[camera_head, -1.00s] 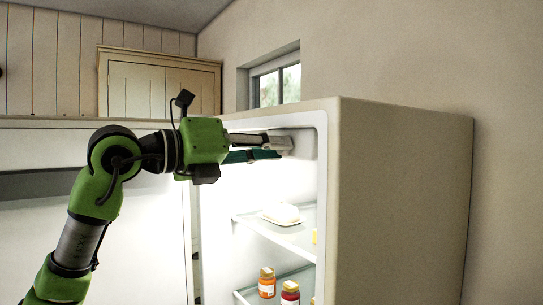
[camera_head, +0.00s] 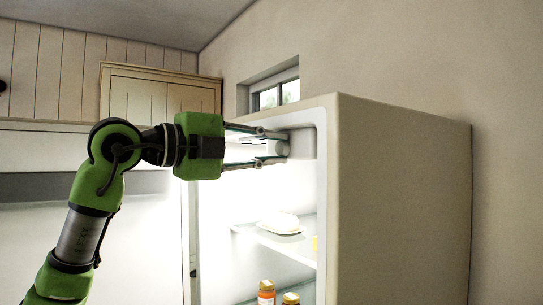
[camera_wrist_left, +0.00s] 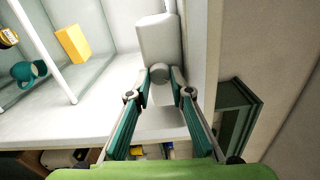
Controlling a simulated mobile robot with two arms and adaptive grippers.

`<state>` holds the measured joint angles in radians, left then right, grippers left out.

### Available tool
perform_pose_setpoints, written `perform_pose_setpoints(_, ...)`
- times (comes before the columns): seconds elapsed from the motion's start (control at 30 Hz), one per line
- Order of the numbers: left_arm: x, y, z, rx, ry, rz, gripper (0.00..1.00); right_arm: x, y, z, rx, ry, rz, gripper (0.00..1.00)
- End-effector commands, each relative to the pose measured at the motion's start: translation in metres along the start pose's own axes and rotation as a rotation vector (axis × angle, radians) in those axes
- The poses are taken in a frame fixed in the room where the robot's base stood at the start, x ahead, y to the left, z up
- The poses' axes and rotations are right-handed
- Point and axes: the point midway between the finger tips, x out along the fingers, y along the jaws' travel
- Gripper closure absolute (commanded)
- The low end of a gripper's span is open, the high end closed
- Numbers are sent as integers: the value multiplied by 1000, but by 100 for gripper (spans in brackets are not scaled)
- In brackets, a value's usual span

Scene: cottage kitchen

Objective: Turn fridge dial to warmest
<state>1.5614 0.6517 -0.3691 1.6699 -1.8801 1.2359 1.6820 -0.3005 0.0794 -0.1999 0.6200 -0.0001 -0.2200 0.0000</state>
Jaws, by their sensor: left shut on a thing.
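The fridge dial (camera_head: 282,148) is a pale round knob on a light housing (camera_head: 304,143) high inside the open fridge. In the left wrist view the dial (camera_wrist_left: 160,73) shows at the near end of its housing (camera_wrist_left: 158,40). My left gripper (camera_head: 278,148) reaches in from the left, with one finger above the dial and one below. The left wrist view shows the gripper (camera_wrist_left: 161,80) with its fingertips on both sides of the dial, shut on it. No marking on the dial can be read. My right gripper is out of view.
The fridge's side wall (camera_head: 400,190) stands close to the right of the dial. Below, a glass shelf holds a white covered dish (camera_head: 279,223), and jars (camera_head: 267,291) stand lower. A yellow block (camera_wrist_left: 72,44) and a teal cup (camera_wrist_left: 28,72) show in the wrist view.

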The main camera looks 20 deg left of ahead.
Motion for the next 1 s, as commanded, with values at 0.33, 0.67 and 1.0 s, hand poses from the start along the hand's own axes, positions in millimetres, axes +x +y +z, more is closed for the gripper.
perform_pose_setpoints(0.33, -1, 0, 0, -304, -1, -4, 100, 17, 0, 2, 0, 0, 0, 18)
perform_pose_setpoints(0.67, 0, -1, 0, -487, -1, -3, 100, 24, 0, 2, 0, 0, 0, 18)
perform_pose_setpoints(1.0, 0, -1, 1, -549, -1, -2, 100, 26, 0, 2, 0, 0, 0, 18)
